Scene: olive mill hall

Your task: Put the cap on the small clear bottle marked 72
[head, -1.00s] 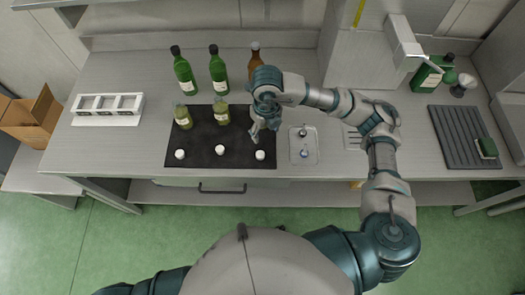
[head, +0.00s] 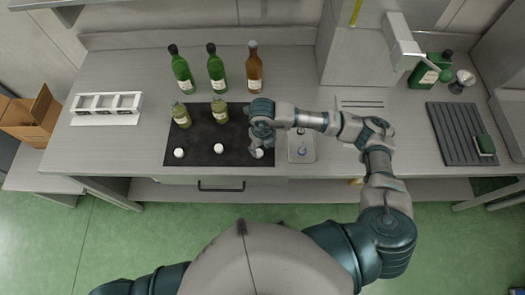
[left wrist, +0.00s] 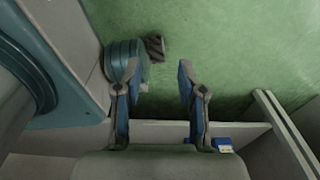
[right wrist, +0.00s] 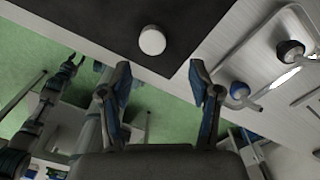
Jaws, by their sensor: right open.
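Two small bottles with pale labels and yellow-green contents, a left one (head: 181,115) and a right one (head: 219,112), stand upright on the black mat (head: 200,137). No number is readable. Three white caps lie along the mat's front: left (head: 179,153), middle (head: 218,148), and right (head: 258,154), partly hidden by my right gripper (head: 256,143). In the right wrist view that gripper (right wrist: 160,82) is open and empty, and a white cap (right wrist: 152,40) lies beyond its fingertips, slightly left of centre. My left gripper (left wrist: 157,68) is open and empty, off the counter over the green floor.
Two green bottles (head: 216,70) and an amber one (head: 255,70) stand behind the mat. A white rack (head: 107,103) is at left. A small metal plate with fittings (head: 302,146) lies right of the mat. A dark ribbed tray (head: 455,134) is farther right.

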